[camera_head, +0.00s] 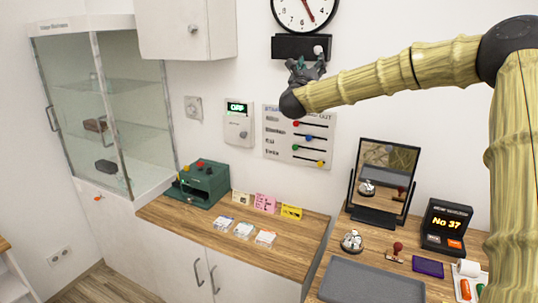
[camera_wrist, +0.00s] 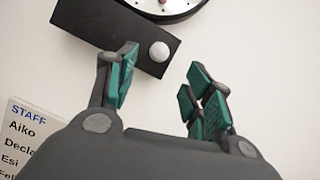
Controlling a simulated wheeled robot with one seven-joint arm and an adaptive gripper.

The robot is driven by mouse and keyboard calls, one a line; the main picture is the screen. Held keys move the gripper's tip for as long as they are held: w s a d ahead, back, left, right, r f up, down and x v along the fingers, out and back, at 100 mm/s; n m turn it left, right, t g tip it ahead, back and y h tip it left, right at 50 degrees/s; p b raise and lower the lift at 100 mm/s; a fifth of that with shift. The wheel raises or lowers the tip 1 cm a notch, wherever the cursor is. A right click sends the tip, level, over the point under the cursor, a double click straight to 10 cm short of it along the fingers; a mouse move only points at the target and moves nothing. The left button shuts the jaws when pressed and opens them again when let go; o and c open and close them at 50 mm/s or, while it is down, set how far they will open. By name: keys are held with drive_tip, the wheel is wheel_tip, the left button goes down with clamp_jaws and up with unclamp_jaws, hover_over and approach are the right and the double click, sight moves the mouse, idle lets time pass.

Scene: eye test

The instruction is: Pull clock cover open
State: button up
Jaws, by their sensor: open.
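The round wall clock (camera_head: 304,10) has a white face and black rim; its top is cut off in the head view. Directly below it is a black rectangular cover (camera_head: 288,46) with a round white knob (camera_head: 318,50) near its right end. In the wrist view the cover (camera_wrist: 100,28) looks tilted and flat to the wall, and the knob (camera_wrist: 159,51) shows between my fingertips. My gripper (camera_head: 306,66) is open, with teal finger pads, just below the cover. The wrist view shows my gripper (camera_wrist: 160,68) empty; whether a finger touches the knob I cannot tell.
A staff board (camera_head: 298,137) with colored sliders hangs below my gripper. A wall cabinet (camera_head: 187,28) is to the left, a glass case (camera_head: 110,105) further left. A mirror (camera_head: 383,180) and a No 37 display (camera_head: 446,227) stand on the counter below.

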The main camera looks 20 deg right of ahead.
drive_tip(key=a+f+n+y+b, duration=0.1)
drive_tip(key=a+f+n, duration=0.3)
drive_tip(key=f, duration=0.5)
drive_tip(key=a+f+n+t+y+b, duration=0.1)
drive_tip(key=a+f+n+y, duration=0.3)
drive_tip(key=f, duration=0.5)
drive_tip(key=w+a+f+n+y+b, duration=0.1)
drive_tip(key=a+f+n+y, duration=0.2)
drive_tip(key=f, duration=0.7)
drive_tip(key=shift+a+n, duration=1.2)
drive_tip(key=shift+a, duration=0.7)
drive_tip(key=shift+w, duration=0.1)
